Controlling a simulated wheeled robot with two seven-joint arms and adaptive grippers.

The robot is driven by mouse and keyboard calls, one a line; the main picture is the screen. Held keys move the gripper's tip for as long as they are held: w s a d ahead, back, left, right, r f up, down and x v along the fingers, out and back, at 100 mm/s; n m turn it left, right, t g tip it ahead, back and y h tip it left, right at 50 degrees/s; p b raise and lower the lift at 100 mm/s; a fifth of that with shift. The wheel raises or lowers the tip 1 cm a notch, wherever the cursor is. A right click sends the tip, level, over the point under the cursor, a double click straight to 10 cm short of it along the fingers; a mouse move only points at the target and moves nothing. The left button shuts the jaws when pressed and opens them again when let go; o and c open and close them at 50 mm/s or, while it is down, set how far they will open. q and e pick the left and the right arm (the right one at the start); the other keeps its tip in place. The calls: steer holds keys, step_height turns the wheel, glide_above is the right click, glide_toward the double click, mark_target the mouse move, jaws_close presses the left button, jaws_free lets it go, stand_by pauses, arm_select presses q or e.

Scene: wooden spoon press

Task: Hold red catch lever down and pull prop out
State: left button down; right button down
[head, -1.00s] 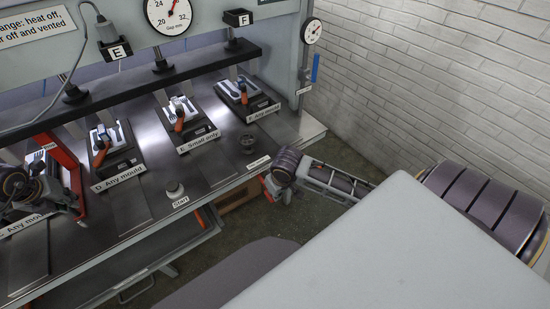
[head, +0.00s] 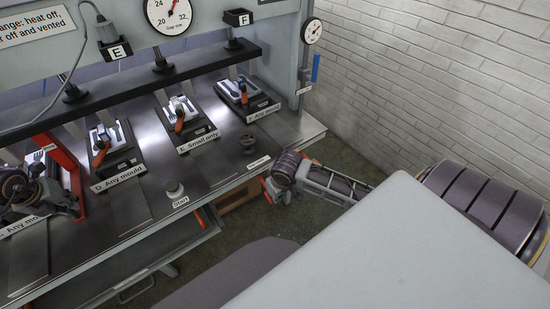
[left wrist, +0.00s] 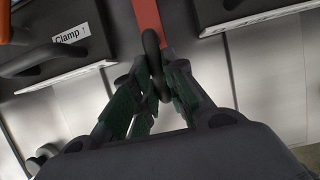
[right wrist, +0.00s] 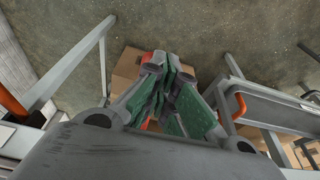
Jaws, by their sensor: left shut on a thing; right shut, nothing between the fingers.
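A red bar (head: 68,165), which looks like the prop, stands at the press's left station. In the left wrist view the red bar (left wrist: 146,16) ends in a black ring (left wrist: 152,60). My left gripper (left wrist: 150,85) is shut on this ring; in the head view its fingertips (head: 74,207) are at the bar's lower end. My right gripper (right wrist: 168,75) is shut and empty, pointing down beyond the table's front edge. A small red piece (right wrist: 147,57) shows by its fingertips. I cannot tell whether it is the catch lever or whether the gripper touches it.
Several mould stations with orange handles (head: 179,120) stand along the metal table (head: 150,205). A cardboard box (right wrist: 125,72) is below the right gripper. A white brick wall (head: 430,90) is at the right.

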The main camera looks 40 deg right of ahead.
arm_select(q)
steer(key=shift+s, duration=5.5)
arm_select(e)
steer(key=shift+s, duration=0.1)
steer(key=shift+r, duration=0.15)
arm_select(q)
steer(key=shift+w, duration=0.1)
arm_select(e)
steer(key=w+v, duration=0.1)
steer(key=v, duration=0.6)
steer(key=shift+w+r, duration=0.4)
steer(key=shift+r, duration=0.1)
arm_select(q)
steer(key=c, duration=1)
jaws_free()
steer(key=shift+c, duration=0.2)
steer(key=s+v, duration=0.1)
steer(key=v, duration=0.6)
steer(key=shift+s+f, duration=0.2)
